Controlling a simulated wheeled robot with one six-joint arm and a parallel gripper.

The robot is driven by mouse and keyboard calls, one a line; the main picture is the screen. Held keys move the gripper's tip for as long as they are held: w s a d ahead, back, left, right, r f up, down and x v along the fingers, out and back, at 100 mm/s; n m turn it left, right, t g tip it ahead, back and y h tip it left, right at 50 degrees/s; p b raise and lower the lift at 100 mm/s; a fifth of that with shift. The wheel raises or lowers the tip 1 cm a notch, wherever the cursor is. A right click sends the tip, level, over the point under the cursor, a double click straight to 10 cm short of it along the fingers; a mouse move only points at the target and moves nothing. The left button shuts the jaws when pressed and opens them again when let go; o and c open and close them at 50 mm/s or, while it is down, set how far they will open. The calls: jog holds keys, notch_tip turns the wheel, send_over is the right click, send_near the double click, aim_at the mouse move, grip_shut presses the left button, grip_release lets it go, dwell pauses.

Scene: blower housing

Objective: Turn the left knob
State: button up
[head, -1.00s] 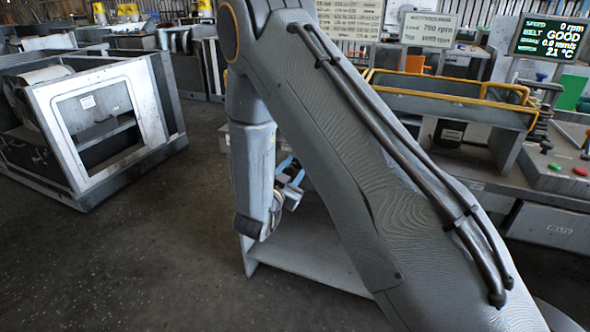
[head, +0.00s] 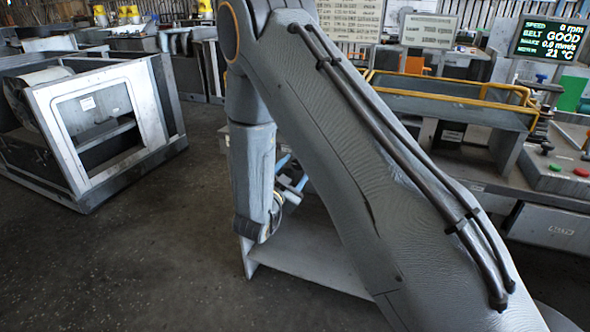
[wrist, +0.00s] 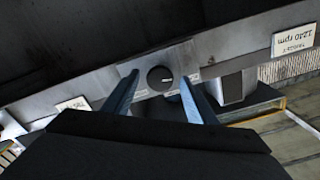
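A round dark knob (wrist: 160,77) with a pale pointer mark sits on a grey panel strip (wrist: 240,58) in the wrist view. My gripper (wrist: 160,92) is open, with one blue finger on each side of the knob in the picture. I cannot tell whether either finger touches it. In the head view my gripper (head: 291,178) is small and partly hidden by my own arm. The knob cannot be made out in the head view. Only this one knob shows clearly in the wrist view.
In the wrist view, an upside-down label (wrist: 294,47) reading 1240 rpm is at right and another label (wrist: 73,104) at left. The head view shows a white-framed machine (head: 95,130) at left, a yellow-railed bench (head: 450,95) at right and open floor at lower left.

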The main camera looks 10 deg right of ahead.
jog(key=v, duration=0.7)
jog(key=shift+s+a+b, duration=0.25)
jog(key=shift+s+b, duration=0.05)
jog(key=shift+b, duration=0.15)
jog(key=s+d+r+n+g+y+p, duration=0.1)
jog(key=s+n+g+y, duration=0.4)
jog(key=s, duration=0.9)
jog(key=s+d+r+n+g+y+p, duration=0.2)
jog(key=s+n+g, duration=0.5)
jog(key=s, duration=0.7)
jog(key=d+r+g+y, duration=0.1)
jog(key=d+g+y, duration=0.1)
jog(key=y, duration=0.1)
jog(key=shift+d+r+n+g+y, duration=0.2)
jog(key=shift+r+n+g+y, duration=0.1)
